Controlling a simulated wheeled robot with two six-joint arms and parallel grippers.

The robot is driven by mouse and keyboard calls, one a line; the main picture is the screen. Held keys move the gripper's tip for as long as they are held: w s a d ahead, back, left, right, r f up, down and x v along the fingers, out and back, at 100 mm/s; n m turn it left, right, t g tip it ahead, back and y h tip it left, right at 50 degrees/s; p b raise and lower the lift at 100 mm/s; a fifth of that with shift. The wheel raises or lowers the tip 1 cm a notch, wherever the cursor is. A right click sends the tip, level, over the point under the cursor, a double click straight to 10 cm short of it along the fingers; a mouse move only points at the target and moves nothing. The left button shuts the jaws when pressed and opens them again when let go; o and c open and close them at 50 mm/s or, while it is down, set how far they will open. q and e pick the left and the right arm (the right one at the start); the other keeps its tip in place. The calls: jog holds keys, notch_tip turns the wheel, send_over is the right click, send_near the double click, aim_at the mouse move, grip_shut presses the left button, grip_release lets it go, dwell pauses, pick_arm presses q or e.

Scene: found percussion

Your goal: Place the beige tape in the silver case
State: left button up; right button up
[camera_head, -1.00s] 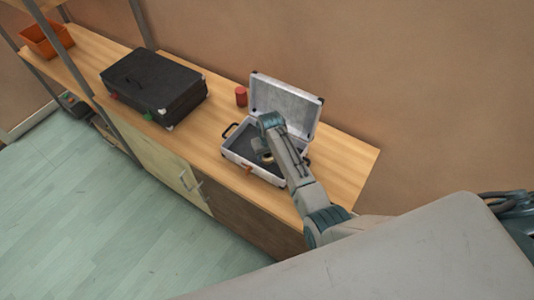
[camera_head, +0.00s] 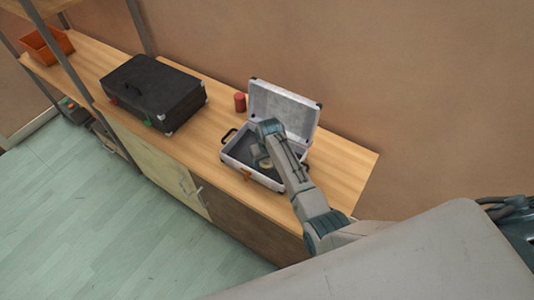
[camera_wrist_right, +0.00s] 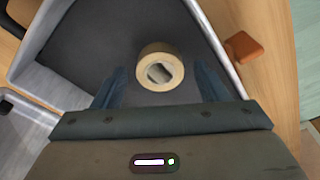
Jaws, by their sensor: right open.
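The silver case (camera_head: 232,152) stands open on the wooden counter, its lid (camera_head: 284,106) raised at the back. The beige tape roll (camera_wrist_right: 161,66) lies on the dark floor of the case in the right wrist view. In the head view the tape (camera_head: 265,163) shows partly, beside my arm. My right gripper (camera_wrist_right: 158,88) is open over the case, its two fingers apart on either side of the tape's near edge. It holds nothing. The right gripper (camera_head: 262,156) in the head view is largely hidden by its own wrist. My left gripper is out of view.
A black case (camera_head: 153,88) sits shut on the counter to the left. A red can (camera_head: 240,102) stands behind the silver case. An orange bin (camera_head: 46,44) is far left. The counter's right end (camera_head: 345,165) is clear.

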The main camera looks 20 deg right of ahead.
aim_at(268, 166)
notch_tip(268, 166, up, 12)
jog(key=s+b, duration=0.1)
jog(key=shift+s+f+b, duration=0.2)
jog(key=shift+f+b, duration=0.05)
jog(key=shift+b, duration=0.05)
dwell(0.7)
